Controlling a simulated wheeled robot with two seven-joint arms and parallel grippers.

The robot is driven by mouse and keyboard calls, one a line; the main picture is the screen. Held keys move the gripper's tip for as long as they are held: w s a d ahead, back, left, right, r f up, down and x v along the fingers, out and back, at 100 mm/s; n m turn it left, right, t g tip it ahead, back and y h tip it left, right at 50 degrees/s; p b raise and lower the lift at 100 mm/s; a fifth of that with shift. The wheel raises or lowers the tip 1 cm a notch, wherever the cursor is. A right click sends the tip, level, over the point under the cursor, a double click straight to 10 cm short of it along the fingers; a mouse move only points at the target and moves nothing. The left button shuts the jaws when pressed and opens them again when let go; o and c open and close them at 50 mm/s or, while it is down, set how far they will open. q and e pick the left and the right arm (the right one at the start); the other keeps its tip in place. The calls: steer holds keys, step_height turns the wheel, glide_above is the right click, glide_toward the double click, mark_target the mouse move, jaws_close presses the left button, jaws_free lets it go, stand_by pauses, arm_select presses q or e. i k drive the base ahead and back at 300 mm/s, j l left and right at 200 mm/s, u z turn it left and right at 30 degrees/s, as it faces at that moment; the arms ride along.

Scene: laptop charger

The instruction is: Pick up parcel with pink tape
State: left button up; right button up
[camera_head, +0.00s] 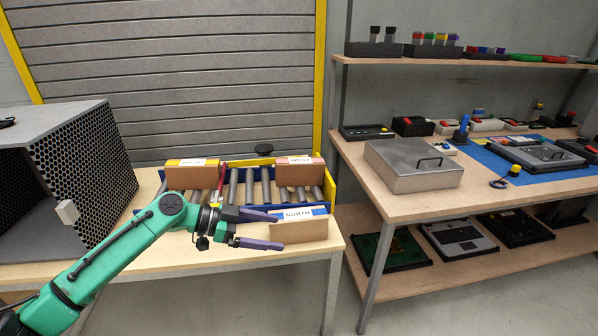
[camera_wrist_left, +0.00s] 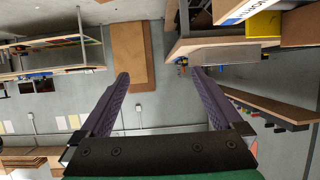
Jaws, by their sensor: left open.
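The parcel with pink tape (camera_head: 300,176) is a brown box with a white label on top. It rests at the right end of the roller tray in the head view. My left gripper (camera_head: 278,231) has its purple fingers spread, empty, nearer the camera than this parcel and not touching it. In the head view the fingers overlap the left part of a blue-taped parcel (camera_head: 312,231) at the table's front; contact cannot be told. In the left wrist view nothing is between the fingers of the left gripper (camera_wrist_left: 160,75). My right gripper is out of view.
A yellow-taped parcel (camera_head: 192,177) stands at the tray's left end. The tray of metal rollers (camera_head: 335,186) has blue and yellow sides. A mesh-sided box (camera_head: 92,165) stands left on the table. A shelf bench (camera_head: 400,200) with a steel case (camera_head: 412,172) is at right.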

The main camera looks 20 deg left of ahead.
mark_target(290, 171)
steer(key=i+j, duration=1.1)
steer(key=i, duration=0.1)
